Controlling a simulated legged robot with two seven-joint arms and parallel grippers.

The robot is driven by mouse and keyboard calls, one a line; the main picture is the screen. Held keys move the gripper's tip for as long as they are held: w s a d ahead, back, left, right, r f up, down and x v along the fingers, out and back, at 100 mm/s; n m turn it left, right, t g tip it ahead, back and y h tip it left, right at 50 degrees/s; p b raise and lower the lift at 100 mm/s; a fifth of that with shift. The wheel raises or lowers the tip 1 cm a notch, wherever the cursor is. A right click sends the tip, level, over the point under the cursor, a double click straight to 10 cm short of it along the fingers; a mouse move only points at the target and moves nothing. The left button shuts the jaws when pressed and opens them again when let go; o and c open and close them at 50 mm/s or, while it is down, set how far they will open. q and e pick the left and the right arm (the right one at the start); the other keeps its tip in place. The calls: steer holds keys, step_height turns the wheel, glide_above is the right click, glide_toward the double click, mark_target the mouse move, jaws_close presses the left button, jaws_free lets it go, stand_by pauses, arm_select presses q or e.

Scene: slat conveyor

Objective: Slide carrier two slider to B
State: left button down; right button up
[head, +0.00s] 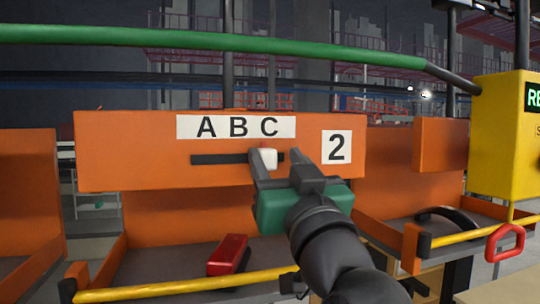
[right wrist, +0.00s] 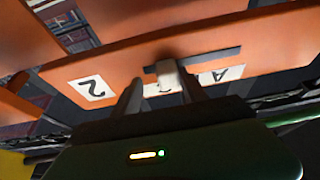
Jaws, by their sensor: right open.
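Carrier two is the orange panel (head: 150,135) with a "2" label (head: 336,147) and an "A B C" label (head: 223,127). A dark horizontal slot (head: 215,159) runs below the letters. The white slider (head: 263,159) sits in it under C, toward the slot's right part. My right gripper (head: 276,154) is open at the slider, with one finger partly overlapping it. In the right wrist view the slider (right wrist: 167,70) shows between the two fingers (right wrist: 160,80), near their tips. Contact cannot be told. My left gripper is not in view.
A green rail (head: 200,39) crosses above the panel. A yellow bar (head: 190,284) runs below, near a red block (head: 228,254) in the carrier's tray. A yellow box (head: 505,130) and a red handle (head: 505,242) stand at the right. Other orange carriers flank this one.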

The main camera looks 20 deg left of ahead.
steer(key=shift+w+d+f, duration=0.2)
steer(key=shift+w+d, duration=0.2)
steer(key=shift+d, duration=0.3)
steer(key=shift+c, duration=0.2)
steer(key=shift+s, duration=0.1)
steer(key=shift+c, duration=1.2)
steer(key=a, duration=0.1)
steer(key=s+a, duration=0.1)
steer(key=shift+s+a+r, duration=0.15)
steer(key=shift+s+a, duration=0.05)
steer(key=shift+a, duration=0.1)
jaws_close()
steer(key=shift+w+d, duration=0.45)
steer(key=shift+d, duration=0.15)
steer(key=shift+a+f, duration=0.15)
steer(key=shift+f, duration=0.05)
